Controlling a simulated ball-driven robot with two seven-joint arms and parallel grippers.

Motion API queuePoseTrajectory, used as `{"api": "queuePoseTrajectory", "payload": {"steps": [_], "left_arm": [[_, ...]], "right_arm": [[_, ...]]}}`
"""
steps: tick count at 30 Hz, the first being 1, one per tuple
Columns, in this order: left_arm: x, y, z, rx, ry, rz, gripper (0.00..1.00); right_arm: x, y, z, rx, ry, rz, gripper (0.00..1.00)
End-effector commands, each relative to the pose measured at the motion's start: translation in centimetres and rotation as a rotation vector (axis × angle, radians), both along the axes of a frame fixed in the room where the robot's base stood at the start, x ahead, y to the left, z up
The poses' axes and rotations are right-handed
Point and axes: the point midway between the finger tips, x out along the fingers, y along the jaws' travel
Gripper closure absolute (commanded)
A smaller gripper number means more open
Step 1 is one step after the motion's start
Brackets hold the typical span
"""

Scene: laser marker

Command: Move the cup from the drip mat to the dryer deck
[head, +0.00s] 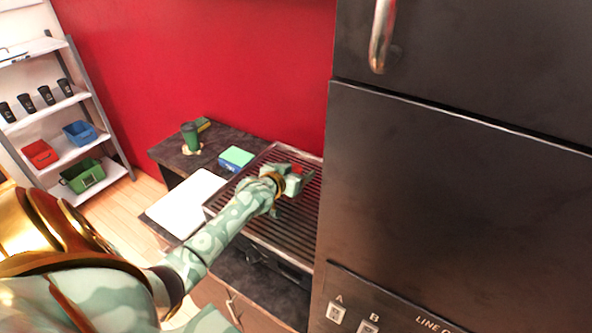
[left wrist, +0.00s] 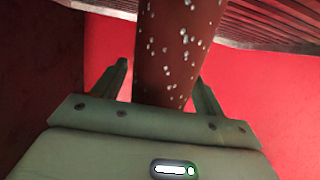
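The cup is dark red-brown with pale droplets in the left wrist view (left wrist: 165,50). In the head view only a small red patch of it (head: 297,169) shows by the gripper. My left gripper (head: 293,190) is over the slatted dryer deck (head: 255,222). In the left wrist view its fingers (left wrist: 161,82) stand on both sides of the cup, with narrow gaps of red background showing, so it looks open around the cup. I cannot tell whether the cup's base touches the slats. A flat white mat (head: 185,203), perhaps the drip mat, lies bare left of the deck. My right gripper is not in view.
A tall dark cabinet (head: 450,200) closes off the right side. A shelf with dark cups and bins (head: 82,176) stands far left.

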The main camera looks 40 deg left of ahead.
Motion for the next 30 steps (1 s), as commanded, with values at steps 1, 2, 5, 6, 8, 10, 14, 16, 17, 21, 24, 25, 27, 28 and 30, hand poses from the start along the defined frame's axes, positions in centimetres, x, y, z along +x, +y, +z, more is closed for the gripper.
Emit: {"api": "queuePoseTrajectory", "payload": {"steps": [1,2,5,6,8,10,14,16,17,21,24,25,27,28,30], "left_arm": [[0.0,0.0,0.0,0.000,0.000,0.000,0.29],[0.0,0.0,0.0,0.000,0.000,0.000,0.29],[0.0,0.0,0.0,0.000,0.000,0.000,0.29],[0.0,0.0,0.0,0.000,0.000,0.000,0.29],[0.0,0.0,0.2,0.000,0.000,0.000,0.29],[-0.4,-0.1,0.4,-0.001,0.001,-0.001,0.29],[-2.5,-0.4,1.1,-0.001,0.002,-0.001,0.29],[-4.1,-0.6,1.6,-0.002,0.001,-0.002,0.29],[-4.9,-0.6,1.8,-0.001,0.001,-0.001,0.29],[-8.0,-1.0,2.8,0.000,0.001,-0.001,0.29],[-9.7,-1.2,3.3,0.000,0.001,-0.001,0.29],[-10.1,-1.2,3.4,-0.001,0.001,-0.001,0.29],[-10.8,-1.3,3.6,-0.001,0.001,-0.001,0.29],[-11.0,-1.4,3.7,-0.001,0.001,-0.001,0.29],[-11.3,-1.4,3.8,0.000,0.001,-0.001,0.29]], "right_arm": [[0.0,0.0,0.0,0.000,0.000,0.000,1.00],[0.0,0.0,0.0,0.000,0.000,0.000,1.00],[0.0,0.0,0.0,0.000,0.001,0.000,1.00],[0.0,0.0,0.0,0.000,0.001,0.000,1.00],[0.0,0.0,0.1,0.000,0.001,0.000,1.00],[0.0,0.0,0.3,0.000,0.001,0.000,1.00],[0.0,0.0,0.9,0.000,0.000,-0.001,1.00],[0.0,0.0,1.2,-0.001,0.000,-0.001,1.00],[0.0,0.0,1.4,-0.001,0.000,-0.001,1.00],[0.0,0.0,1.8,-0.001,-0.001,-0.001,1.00],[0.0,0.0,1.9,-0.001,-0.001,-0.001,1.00],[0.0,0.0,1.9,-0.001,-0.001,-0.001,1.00],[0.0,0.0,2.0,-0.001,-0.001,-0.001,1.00],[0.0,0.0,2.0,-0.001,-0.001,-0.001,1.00],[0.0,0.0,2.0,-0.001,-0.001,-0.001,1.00]]}}
